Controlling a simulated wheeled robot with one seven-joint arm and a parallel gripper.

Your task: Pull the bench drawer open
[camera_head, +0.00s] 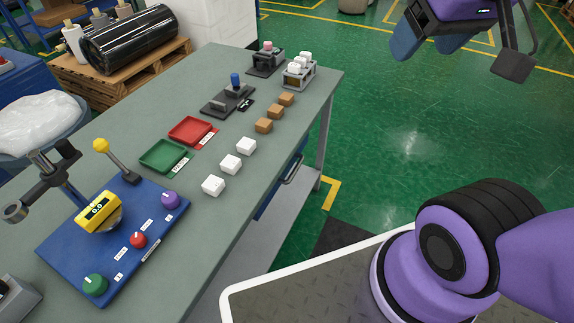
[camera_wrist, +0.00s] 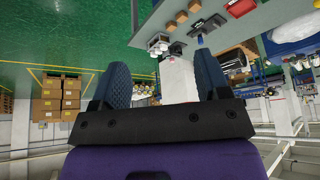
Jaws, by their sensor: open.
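The bench (camera_head: 225,155) has a grey-green top. Its blue drawer (camera_head: 268,204) sits under the right-hand edge, with a dark bar handle (camera_head: 293,168) on its front. The drawer looks shut, though the bench top hides most of it. My gripper (camera_head: 427,48) is in the air at the upper right of the head view, beyond the bench's right edge and well apart from the handle. In the wrist view my gripper (camera_wrist: 163,72) shows two blue fingers spread apart with nothing between them. I cannot make out the drawer in the wrist view.
The bench top holds white blocks (camera_head: 231,164), brown blocks (camera_head: 275,113), a red tray (camera_head: 191,130), a green tray (camera_head: 163,156) and a blue control panel (camera_head: 115,238). A wrapped black roll (camera_head: 130,41) lies on a pallet behind. Green floor (camera_head: 400,130) is clear right of the bench.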

